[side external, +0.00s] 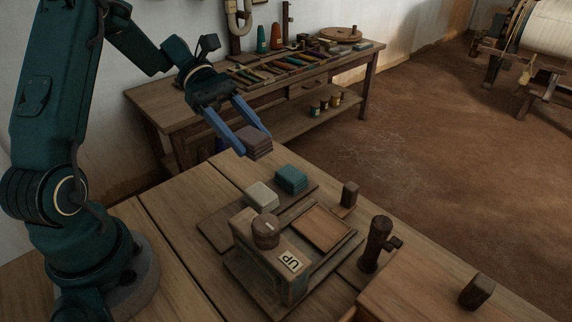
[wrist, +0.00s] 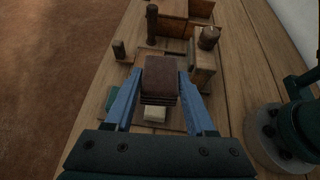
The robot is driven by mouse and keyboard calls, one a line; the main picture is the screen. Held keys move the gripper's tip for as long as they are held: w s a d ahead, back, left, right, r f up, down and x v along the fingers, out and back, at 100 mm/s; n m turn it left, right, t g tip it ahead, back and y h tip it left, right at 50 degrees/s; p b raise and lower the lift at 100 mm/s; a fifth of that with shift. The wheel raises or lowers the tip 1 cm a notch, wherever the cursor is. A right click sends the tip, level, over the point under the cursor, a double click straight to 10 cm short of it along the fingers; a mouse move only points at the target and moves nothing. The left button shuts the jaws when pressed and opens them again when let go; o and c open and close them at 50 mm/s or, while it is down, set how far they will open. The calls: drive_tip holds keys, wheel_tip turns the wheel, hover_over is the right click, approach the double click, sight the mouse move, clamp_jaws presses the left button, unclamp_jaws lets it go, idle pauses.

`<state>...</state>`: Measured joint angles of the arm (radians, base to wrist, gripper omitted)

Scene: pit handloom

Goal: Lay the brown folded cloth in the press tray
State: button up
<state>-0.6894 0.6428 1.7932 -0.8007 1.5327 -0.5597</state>
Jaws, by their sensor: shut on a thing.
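My gripper (side external: 253,142) is shut on the brown folded cloth (side external: 256,144), a squarish layered stack. It holds the cloth in the air, above and behind the teal and cream cloths in the side view. In the wrist view the cloth (wrist: 160,80) sits between the blue fingers and hides part of what lies below. The press tray (side external: 321,228), shallow with an orange-brown floor, lies on the workbench beside a wooden block marked UP (side external: 272,262). The tray looks empty in the side view. The cloth is apart from it, to its upper left there.
A teal folded cloth (side external: 291,179) and a cream one (side external: 262,195) lie on a board (side external: 215,223). A round knob (side external: 265,231) tops the UP block. A small post (side external: 349,194) and a taller dark post (side external: 376,244) stand right of the tray. A tool table (side external: 160,105) stands behind.

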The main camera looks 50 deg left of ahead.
drive_tip(key=shift+w+d+r, duration=0.1)
drive_tip(key=shift+w+d, duration=0.2)
drive_tip(key=shift+w, duration=0.25)
drive_tip(key=shift+w+d, duration=0.3)
drive_tip(key=shift+w, duration=0.2)
hover_over(334, 237)
drive_tip(key=a, duration=0.4)
drive_tip(key=shift+m+g, duration=0.4)
wheel_tip(334, 237, down, 7)
drive_tip(key=shift+a+f, duration=0.15)
drive_tip(key=shift+f, duration=2)
drive_tip(key=shift+f, duration=0.2)
drive_tip(key=o, duration=1.3)
drive_tip(key=shift+r, duration=0.15)
